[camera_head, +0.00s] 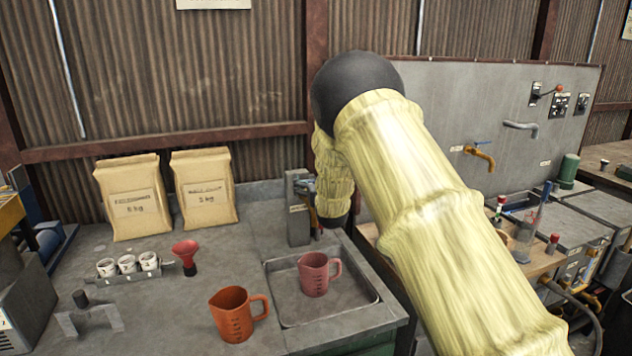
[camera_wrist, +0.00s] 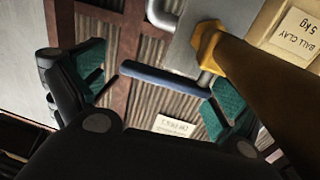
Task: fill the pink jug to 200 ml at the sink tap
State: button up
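The pink jug (camera_head: 314,276) stands upright in the shallow sink tray (camera_head: 275,300), its handle to the right. Its inside and fill level cannot be made out, and I see no water stream. Above and behind it, the sink tap's grey post (camera_head: 298,215) is partly covered by my arm. My gripper (camera_wrist: 160,84) is open in the wrist view, its green-padded fingers wide apart. The blue tap lever (camera_wrist: 165,79) lies across the gap between them; contact cannot be told. The brass-yellow tap body (camera_wrist: 208,45) is beside it. In the head view my arm hides the fingers.
An orange jug (camera_head: 236,317) stands on the bench left of the sink. A red funnel (camera_head: 186,252), several white cups (camera_head: 127,264) and two paper bags (camera_head: 134,198) are further left and back. A wall panel with other taps (camera_head: 480,152) is on the right.

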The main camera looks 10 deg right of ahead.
jog(key=shift+a, duration=0.35)
jog(key=shift+s+d, duration=0.1)
jog(key=shift+s, duration=0.3)
jog(key=s, duration=1.1)
